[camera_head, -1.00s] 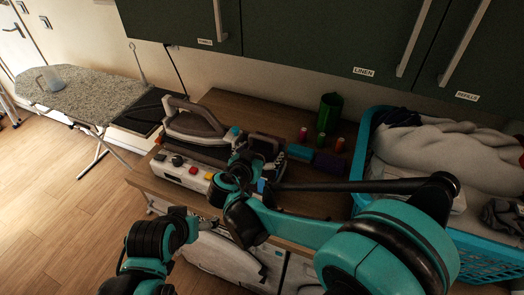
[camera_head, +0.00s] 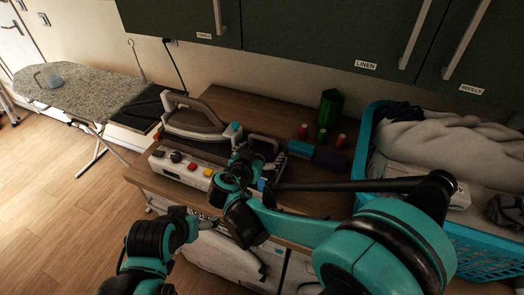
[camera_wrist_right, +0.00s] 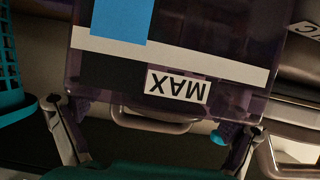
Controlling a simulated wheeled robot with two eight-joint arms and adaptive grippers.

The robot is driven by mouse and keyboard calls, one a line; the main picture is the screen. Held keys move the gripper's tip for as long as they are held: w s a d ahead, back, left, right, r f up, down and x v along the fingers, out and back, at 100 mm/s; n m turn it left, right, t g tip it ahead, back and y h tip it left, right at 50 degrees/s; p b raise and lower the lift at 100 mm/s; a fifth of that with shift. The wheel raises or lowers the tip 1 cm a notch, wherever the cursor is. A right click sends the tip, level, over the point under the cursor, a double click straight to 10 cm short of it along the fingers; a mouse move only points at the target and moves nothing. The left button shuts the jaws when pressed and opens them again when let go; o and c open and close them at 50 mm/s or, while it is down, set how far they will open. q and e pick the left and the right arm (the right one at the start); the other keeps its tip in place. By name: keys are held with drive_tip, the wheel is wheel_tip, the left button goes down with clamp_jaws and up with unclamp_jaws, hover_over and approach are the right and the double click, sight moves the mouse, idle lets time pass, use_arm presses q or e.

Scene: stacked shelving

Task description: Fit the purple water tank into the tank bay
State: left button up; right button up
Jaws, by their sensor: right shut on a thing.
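The purple water tank fills the top of the right wrist view (camera_wrist_right: 205,55). It is dark and see-through, with a white stripe, a blue patch and an upside-down MAX label. My right gripper (camera_wrist_right: 155,140) has a finger at each side of it and is shut on it. In the head view this gripper (camera_head: 240,175) is at the right end of the ironing station (camera_head: 195,176), where my arm largely hides the tank. The tank bay cannot be made out. My left gripper (camera_head: 184,213) is in front of the counter; its fingers are unclear.
An iron (camera_head: 195,120) rests on the station. Teal (camera_head: 301,149) and purple (camera_head: 330,159) blocks, spools (camera_head: 341,141) and a green container (camera_head: 330,105) stand to the right. A blue laundry basket (camera_head: 490,250) bounds the right side. Cabinets (camera_head: 300,30) hang above.

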sight(262, 150)
drive_tip(key=o, duration=1.6)
drive_tip(key=shift+f, duration=0.1)
wheel_tip(262, 150, up, 10)
drive_tip(key=shift+r, duration=0.1)
drive_tip(key=shift+s, duration=0.1)
